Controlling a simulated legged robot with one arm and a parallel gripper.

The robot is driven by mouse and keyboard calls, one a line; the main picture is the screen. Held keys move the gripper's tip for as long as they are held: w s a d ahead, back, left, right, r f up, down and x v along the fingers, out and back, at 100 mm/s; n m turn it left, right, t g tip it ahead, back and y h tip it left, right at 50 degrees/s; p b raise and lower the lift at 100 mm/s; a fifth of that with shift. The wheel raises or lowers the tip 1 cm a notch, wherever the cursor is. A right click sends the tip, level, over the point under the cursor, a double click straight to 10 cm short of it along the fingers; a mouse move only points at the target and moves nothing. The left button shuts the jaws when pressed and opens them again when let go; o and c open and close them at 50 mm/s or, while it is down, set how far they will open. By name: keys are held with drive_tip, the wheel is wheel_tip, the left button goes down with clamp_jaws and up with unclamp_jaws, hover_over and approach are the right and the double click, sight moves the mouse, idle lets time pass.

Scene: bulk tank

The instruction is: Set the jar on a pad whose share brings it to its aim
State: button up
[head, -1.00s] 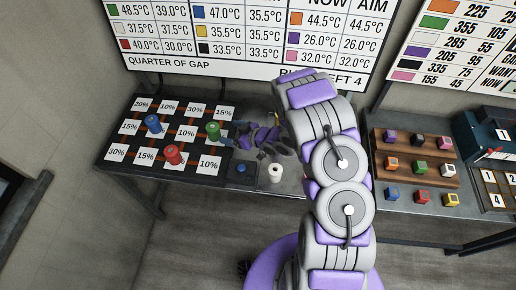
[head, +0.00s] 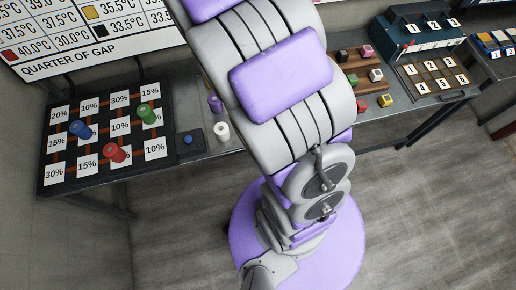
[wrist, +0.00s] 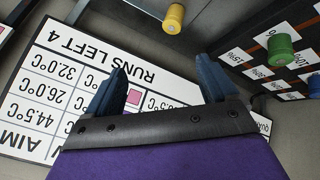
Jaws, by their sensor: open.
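The pad board (head: 104,104) is a dark grid of white pads marked 10%, 15%, 20% or 30%. A blue jar (head: 80,129), a green jar (head: 147,113) and a red jar (head: 115,153) stand on it, partly covering their pads. A white jar (head: 222,131) and a purple jar (head: 215,104) stand on the table right of the board. The wrist view shows a yellow jar (wrist: 175,17) at the top and the green jar (wrist: 282,48) at right. My gripper (wrist: 165,75) is open and empty, apart from both, before the wall sign; it is outside the head view.
The wall sign (wrist: 55,95) lists temperatures and reads RUNS LEFT 4. A blue button (head: 188,140) is beside the board. Coloured cubes (head: 364,82) and a numbered blue box (head: 420,35) stand right of my arm, which hides the middle table. The floor in front is clear.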

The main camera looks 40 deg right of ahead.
drive_tip(key=s+a+r+m+g, duration=0.1)
drive_tip(key=s+a+r+g, duration=0.1)
drive_tip(key=s, duration=1)
drive_tip(key=s+a+r+m+g+y, duration=0.1)
drive_tip(key=s+a+r+g, duration=0.2)
drive_tip(key=s, duration=0.9)
drive_tip(key=s+a+r+m+g+y, duration=0.1)
drive_tip(key=s+a+r+g, duration=0.2)
drive_tip(key=s, duration=0.9)
wheel_tip(320, 180, up, 2)
drive_tip(key=shift+a+r+m, duration=0.15)
drive_tip(key=shift+a+m, duration=0.15)
drive_tip(key=shift+a, duration=0.45)
drive_tip(key=shift+s, duration=0.1)
wheel_tip(320, 180, down, 4)
drive_tip(key=b, duration=0.4)
